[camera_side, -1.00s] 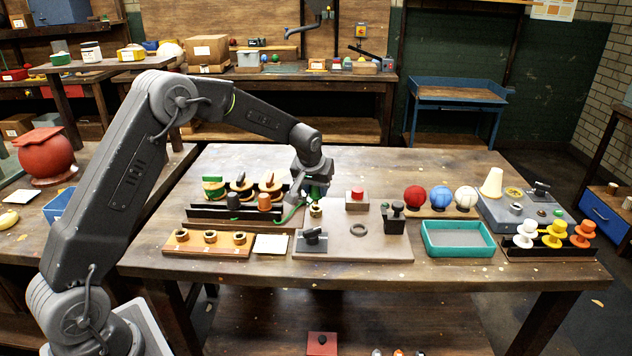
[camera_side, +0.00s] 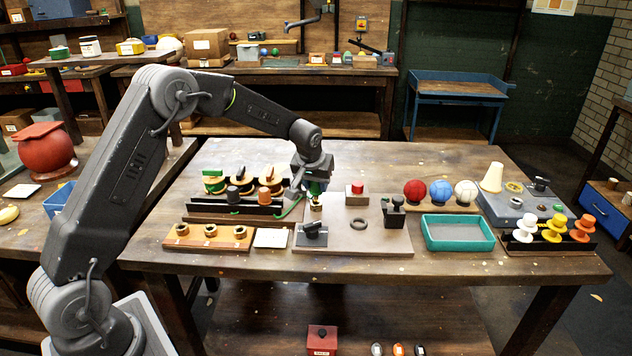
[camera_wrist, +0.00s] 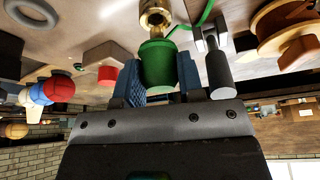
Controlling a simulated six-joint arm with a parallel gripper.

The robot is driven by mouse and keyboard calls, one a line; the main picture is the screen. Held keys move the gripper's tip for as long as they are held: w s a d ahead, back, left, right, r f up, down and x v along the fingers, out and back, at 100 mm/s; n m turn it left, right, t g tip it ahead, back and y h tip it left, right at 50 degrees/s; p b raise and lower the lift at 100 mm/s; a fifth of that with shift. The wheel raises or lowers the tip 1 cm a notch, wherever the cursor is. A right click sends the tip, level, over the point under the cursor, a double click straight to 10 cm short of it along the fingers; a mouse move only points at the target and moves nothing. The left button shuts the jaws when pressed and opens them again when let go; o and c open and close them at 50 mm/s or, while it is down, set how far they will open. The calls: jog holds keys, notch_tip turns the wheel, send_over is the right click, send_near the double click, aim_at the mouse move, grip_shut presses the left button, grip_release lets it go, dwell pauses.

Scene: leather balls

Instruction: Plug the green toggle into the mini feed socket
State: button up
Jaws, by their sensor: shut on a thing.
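My gripper (camera_wrist: 160,85) is shut on the green toggle (camera_wrist: 158,62), a tapered green plug held between blue finger pads. A green cord (camera_wrist: 207,12) runs off to the upper right. The toggle's far end points at a brass ring-shaped socket (camera_wrist: 155,14) on the beige board, and the two meet or overlap in the wrist view. In the side view the toggle (camera_side: 317,187) is upright just above the brass socket (camera_side: 316,204). I cannot tell whether its tip is inside the socket.
On the board (camera_side: 375,240) are a red button box (camera_side: 357,192), a dark ring (camera_side: 358,224) and black switch blocks. A black rack (camera_side: 235,207) with spools and a grey knob stands close left. A teal tray (camera_side: 457,232) and several balls are right.

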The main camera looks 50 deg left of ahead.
aim_at(315, 193)
jog(key=shift+s+f, duration=0.1)
jog(key=shift+f, duration=1.15)
dwell(0.9)
jog(key=shift+f, duration=0.3)
jog(key=shift+s+f, duration=0.1)
jog(key=shift+f, duration=0.15)
dwell(0.3)
jog(key=shift+a+r, duration=0.1)
jog(key=shift+r, duration=0.7)
jog(key=shift+w+r, duration=0.25)
dwell(0.8)
jog(key=shift+r, duration=0.15)
dwell(1.1)
